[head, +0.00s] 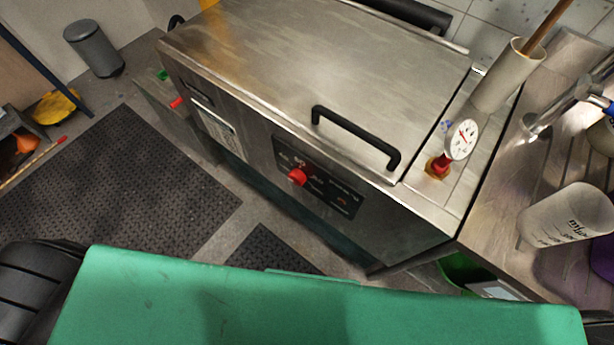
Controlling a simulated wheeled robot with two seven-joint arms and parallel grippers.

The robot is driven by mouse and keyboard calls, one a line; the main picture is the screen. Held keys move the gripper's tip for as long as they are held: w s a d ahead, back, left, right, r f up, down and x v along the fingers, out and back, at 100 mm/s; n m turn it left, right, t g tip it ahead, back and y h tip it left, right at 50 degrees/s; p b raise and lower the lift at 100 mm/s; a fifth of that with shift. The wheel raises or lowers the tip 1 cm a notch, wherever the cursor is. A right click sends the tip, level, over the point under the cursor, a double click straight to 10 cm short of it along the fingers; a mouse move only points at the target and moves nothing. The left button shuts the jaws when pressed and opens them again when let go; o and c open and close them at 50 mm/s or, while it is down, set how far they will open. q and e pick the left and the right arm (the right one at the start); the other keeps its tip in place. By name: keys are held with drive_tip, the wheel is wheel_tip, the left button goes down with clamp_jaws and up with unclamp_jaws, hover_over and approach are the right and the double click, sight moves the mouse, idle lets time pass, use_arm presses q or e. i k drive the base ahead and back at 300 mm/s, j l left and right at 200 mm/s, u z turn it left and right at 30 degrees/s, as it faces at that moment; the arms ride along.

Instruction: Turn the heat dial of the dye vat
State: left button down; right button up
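The dye vat (320,60) is a stainless steel box with a closed flat lid and a black bar handle (355,135) at the lid's front edge. On its front face is a dark control panel (318,178) with white markings. The red heat dial (297,177) sits on this panel, left of its middle. The markings are too small to read. Neither of my grippers shows in the head view, and nothing touches the dial.
A round gauge (462,139) stands at the vat's right end. A counter at the right holds a white labelled container (566,216) and a tap. Black mats (110,180) cover the floor in front of the vat. A grey bin (94,48) stands at the far left. A green surface (300,310) fills the bottom.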

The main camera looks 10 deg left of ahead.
sight(297, 178)
drive_tip(key=k+l, duration=0.15)
drive_tip(key=k, duration=0.3)
drive_tip(key=k+l, duration=0.2)
drive_tip(key=k, duration=0.25)
drive_tip(key=k+z, duration=0.1)
drive_tip(key=z, duration=1.9)
